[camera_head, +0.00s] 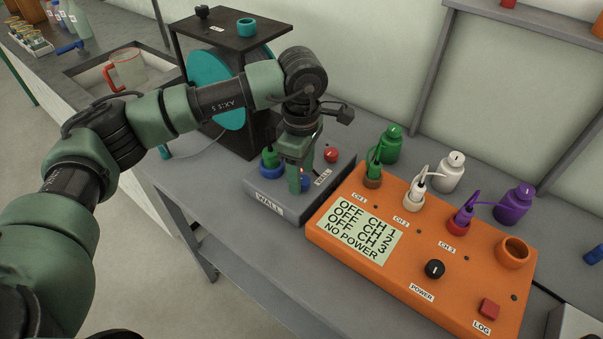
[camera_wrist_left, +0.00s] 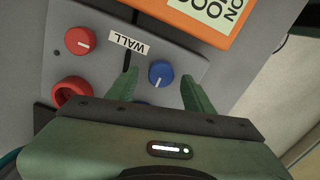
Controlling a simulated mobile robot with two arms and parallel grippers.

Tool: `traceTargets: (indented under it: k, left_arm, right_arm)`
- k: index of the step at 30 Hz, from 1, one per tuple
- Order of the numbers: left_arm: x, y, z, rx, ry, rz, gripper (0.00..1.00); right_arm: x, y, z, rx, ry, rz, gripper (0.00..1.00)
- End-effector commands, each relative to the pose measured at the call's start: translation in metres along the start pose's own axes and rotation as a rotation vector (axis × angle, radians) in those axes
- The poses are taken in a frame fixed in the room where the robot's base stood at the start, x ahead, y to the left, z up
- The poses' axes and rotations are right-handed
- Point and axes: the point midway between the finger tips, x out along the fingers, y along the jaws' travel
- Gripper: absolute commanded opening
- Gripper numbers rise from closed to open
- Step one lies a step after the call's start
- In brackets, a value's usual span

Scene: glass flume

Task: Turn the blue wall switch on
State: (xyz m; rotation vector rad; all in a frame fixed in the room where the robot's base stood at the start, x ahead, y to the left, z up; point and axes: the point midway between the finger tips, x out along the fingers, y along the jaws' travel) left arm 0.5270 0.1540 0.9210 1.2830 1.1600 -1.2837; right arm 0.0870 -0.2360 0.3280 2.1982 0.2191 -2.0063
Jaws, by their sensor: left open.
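The blue wall switch (camera_wrist_left: 161,73) is a round knob with a small white mark on the grey wall box (camera_head: 263,192). In the head view the knob (camera_head: 306,181) is mostly hidden behind my left gripper (camera_head: 301,184). My left gripper comes down from above the box and is open. In the left wrist view its two fingers (camera_wrist_left: 160,88) stand on either side of the blue knob, with gaps showing. A red knob (camera_head: 330,155) is on the same box; it also shows in the wrist view (camera_wrist_left: 80,41). My right gripper is not in view.
An orange box (camera_head: 345,205) with a black power knob (camera_head: 435,269) stands right of the wall box; its display (camera_head: 358,229) reads OFF for its channels and NO POWER. A green plug (camera_head: 269,157) sits in a blue socket beside my gripper. A black-framed reel (camera_head: 235,100) stands behind left.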

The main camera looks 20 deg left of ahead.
Motion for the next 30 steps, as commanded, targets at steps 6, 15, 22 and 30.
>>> traceTargets:
  k: [6, 15, 22, 30]
  left_arm:
    - [-0.037, 0.001, 0.001, 0.002, -0.001, 0.007, 0.52]
    - [-0.069, 0.001, 0.000, 0.000, -0.001, 0.003, 0.52]
    - [-0.070, 0.000, 0.000, 0.001, -0.001, 0.003, 0.52]
    - [-0.073, 0.000, 0.001, 0.001, -0.001, 0.003, 0.52]
  right_arm:
    - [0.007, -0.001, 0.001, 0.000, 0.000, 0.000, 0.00]
    - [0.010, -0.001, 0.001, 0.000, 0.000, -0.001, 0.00]
    - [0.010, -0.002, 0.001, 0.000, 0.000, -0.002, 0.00]
    - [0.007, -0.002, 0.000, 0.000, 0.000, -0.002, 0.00]
